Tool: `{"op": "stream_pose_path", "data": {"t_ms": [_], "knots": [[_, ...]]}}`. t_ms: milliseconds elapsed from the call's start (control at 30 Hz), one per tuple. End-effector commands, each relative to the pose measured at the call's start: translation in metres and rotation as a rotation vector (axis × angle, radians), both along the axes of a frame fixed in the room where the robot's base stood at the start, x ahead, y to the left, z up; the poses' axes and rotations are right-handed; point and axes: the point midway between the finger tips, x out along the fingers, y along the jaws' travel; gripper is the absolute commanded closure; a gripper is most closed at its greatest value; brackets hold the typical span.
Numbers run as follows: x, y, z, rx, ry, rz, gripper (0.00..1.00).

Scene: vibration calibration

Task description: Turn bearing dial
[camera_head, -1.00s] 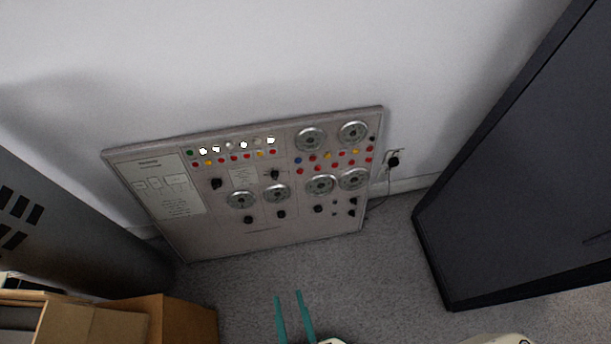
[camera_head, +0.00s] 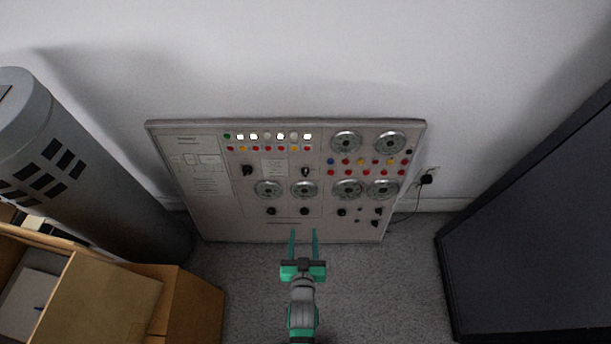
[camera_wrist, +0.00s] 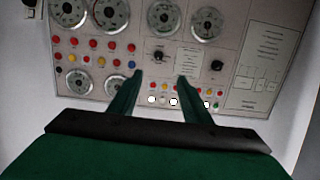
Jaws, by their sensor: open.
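A grey control panel (camera_head: 210,220) leans against the wall, with lamps, coloured buttons, round silver dials and black knobs. Its lower dials include one at left (camera_head: 267,189), one at centre (camera_head: 304,189) and two at right. Which one is the bearing dial cannot be told; labels are too small. My gripper (camera_head: 303,233), with green fingers, is open and empty, pointing at the panel's lower middle. In the wrist view the panel appears upside down. There my fingers (camera_wrist: 159,78) stand in front of it, either side below a black knob (camera_wrist: 158,56). Contact is not visible.
A grey cylinder (camera_head: 95,165) with dark slots and cardboard boxes (camera_head: 175,305) stand at left. A dark cabinet (camera_head: 540,240) stands at right. A black plug (camera_head: 427,180) with a cord is beside the panel. Grey carpet (camera_head: 400,290) is clear in front.

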Motion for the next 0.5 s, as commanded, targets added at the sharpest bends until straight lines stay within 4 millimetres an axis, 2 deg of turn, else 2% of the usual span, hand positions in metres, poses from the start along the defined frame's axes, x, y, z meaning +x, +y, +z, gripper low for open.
{"op": "stream_pose_path", "data": {"t_ms": [33,200,300,400,500], "knots": [[0.025,0.0,-0.005,-0.001,-0.001,0.0,0.56],[0.092,-0.002,-0.021,-0.003,0.024,0.003,0.56],[0.123,-0.003,-0.025,-0.006,0.036,0.005,0.56],[0.146,-0.004,-0.026,-0.007,0.045,0.006,0.56],[0.16,-0.004,-0.027,-0.009,0.052,0.007,0.56]]}}
